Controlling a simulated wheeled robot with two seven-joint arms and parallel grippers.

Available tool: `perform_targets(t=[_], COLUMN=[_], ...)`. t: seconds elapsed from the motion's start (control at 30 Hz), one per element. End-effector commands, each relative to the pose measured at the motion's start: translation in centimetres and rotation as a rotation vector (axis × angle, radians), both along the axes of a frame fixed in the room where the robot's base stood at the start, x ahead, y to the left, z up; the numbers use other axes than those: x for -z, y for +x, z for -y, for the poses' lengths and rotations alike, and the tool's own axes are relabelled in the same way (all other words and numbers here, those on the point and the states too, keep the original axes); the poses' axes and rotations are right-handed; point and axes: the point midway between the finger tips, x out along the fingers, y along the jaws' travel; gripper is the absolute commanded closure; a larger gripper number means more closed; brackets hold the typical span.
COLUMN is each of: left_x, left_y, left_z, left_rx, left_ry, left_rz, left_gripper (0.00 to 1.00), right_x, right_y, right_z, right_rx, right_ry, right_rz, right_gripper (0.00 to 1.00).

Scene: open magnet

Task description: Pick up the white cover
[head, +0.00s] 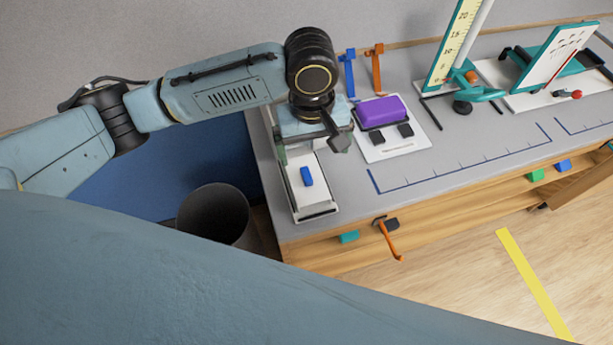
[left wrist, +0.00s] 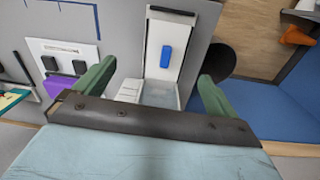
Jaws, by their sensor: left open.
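The white cover (head: 318,195) is a long flat piece with a blue handle (head: 306,176) on top, lying at the left end of the grey worktop. In the left wrist view the white cover (left wrist: 181,38) shows with its blue handle (left wrist: 166,56) upright in the picture. My left gripper (head: 313,148) is over the far end of this white unit, pointing down. In the left wrist view its two green fingers (left wrist: 157,72) are spread wide, with nothing between them gripped. The gripper and wrist hide the unit's far end in the head view. My right gripper does not show.
A purple block (head: 381,111) sits on a white plate right of the cover. Blue (head: 348,73) and orange (head: 375,67) stands are behind it. A dark bin (head: 214,214) stands left of the bench. An orange hook (head: 389,238) sticks out in front. The front worktop is clear.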

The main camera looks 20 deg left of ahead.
Motion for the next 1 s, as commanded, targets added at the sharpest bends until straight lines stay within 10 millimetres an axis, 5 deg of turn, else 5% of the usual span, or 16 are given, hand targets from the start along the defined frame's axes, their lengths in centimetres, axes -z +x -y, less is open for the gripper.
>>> perform_targets(t=[0.17,0.5,1.0], left_x=[-0.3,5.6,11.2], left_y=[0.7,0.7,0.7], left_z=[-1.3,-1.3,-1.6], left_rx=[-0.081,-0.087,-0.085], left_ry=[0.048,0.050,0.049], left_rz=[-0.015,-0.017,-0.015], left_gripper=[0.04,0.04,0.04], right_x=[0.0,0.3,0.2], right_y=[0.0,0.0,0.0], right_z=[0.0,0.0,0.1], right_rx=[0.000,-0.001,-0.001], right_ry=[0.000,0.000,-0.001], right_rz=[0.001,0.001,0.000], right_gripper=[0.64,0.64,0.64])
